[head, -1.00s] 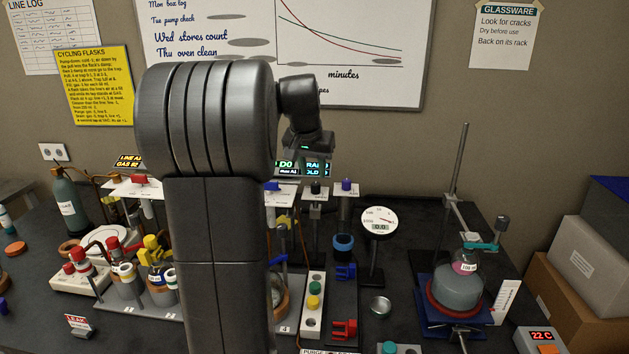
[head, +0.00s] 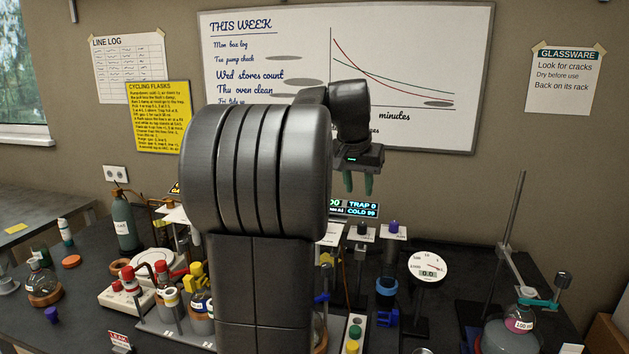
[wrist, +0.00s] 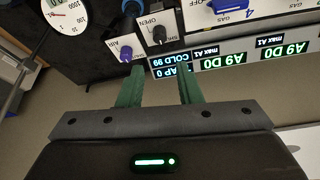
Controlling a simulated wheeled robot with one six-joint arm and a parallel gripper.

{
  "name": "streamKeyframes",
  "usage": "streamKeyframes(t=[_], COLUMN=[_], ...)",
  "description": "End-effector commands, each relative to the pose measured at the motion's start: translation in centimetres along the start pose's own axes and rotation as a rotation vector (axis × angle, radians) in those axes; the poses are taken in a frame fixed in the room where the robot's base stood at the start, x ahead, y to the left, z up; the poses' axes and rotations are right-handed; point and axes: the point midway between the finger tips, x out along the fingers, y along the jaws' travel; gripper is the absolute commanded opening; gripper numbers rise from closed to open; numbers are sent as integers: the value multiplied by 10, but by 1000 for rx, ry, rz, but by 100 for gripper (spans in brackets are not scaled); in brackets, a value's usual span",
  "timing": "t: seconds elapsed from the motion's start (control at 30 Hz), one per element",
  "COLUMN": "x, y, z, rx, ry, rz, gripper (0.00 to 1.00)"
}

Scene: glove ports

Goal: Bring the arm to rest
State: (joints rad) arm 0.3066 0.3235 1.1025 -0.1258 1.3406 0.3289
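My gripper (head: 358,188) hangs from the raised arm in front of the lower edge of the whiteboard, above the bench. Its two green fingers point down and stand apart, with nothing held between them. In the wrist view the fingers (wrist: 157,82) are also apart. A display strip and valve panel lie beyond them there. My large grey arm link covers the middle of the head view and hides part of the bench.
The display (head: 352,208) stands below the gripper. A round gauge (head: 428,267) is to the right, near a flask (head: 512,335) and a tall rod stand (head: 514,215). Red-capped flasks (head: 162,272) crowd the left. The air around the gripper looks clear.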

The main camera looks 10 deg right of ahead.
Motion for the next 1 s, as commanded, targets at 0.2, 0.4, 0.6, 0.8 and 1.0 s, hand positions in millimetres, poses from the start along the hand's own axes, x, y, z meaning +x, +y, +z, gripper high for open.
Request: streamKeyframes(t=[0.2,0.4,0.6,0.8,1.0], x=[35,75,110,130,133], y=[1,1,0,0,0], z=[1,1,1,1,1], rx=[1,1,1,1,7], ry=[-7,-6,-5,-4,-2], rz=[2,2,2,1,2], gripper=[32,32,32,32,32])
